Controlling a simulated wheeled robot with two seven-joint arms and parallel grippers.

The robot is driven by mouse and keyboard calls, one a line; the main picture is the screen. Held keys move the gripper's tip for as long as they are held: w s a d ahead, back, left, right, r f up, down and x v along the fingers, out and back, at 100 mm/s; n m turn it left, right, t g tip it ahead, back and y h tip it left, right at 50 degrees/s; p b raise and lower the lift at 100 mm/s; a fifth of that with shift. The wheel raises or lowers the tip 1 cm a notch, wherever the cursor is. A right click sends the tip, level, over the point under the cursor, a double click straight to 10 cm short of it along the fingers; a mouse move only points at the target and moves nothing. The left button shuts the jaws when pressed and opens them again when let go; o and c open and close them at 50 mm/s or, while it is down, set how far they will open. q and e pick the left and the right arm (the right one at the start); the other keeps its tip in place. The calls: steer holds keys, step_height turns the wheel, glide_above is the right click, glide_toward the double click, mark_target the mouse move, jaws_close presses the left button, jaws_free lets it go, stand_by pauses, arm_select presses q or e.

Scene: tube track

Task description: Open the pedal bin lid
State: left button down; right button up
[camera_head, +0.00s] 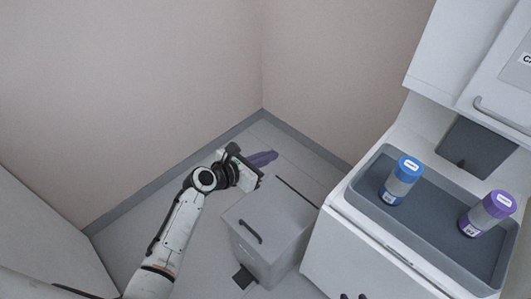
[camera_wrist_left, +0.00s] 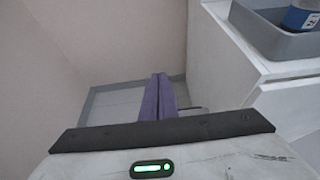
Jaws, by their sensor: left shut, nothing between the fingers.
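The pedal bin (camera_head: 285,258) is a grey box on the floor, left of the white cabinet. Its lid (camera_head: 275,212) lies down flat over the top, with a dark bar handle (camera_head: 250,232) near the left edge. A dark pedal (camera_head: 244,277) sticks out low at its front. My left gripper (camera_head: 264,158) is above and behind the bin's far left side, clear of the lid and handle. Its purple fingers are closed together with nothing between them, and they also show in the left wrist view (camera_wrist_left: 158,98). My right gripper is not in view.
A white cabinet (camera_head: 345,255) stands close to the bin's right side. A grey tray (camera_head: 425,225) on it holds a blue-capped tube (camera_head: 398,184) and a purple-capped tube (camera_head: 485,215). Walls meet in a corner behind. The floor (camera_head: 200,278) left of the bin is clear.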

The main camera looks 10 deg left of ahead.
arm_select(q)
steer(key=s+a+f+m+g+y, duration=0.1)
steer(key=s+a+f+m+y, duration=0.1)
steer(key=s+f+m, duration=0.45)
steer(key=s+a+f+m+g+y, duration=0.1)
steer(key=s+a+f+m, duration=0.2)
steer(key=s+m, duration=0.65)
arm_select(e)
steer(key=shift+r, duration=0.15)
steer(key=shift+c, duration=1.3)
jaws_close()
arm_select(q)
steer(key=s+f+m+y, duration=0.1)
steer(key=s+m, duration=1.4)
steer(key=shift+a+m+g+y, duration=0.15)
steer(key=shift+m+g+y, duration=0.15)
steer(key=shift+a, duration=0.1)
arm_select(e)
steer(key=shift+a, duration=0.15)
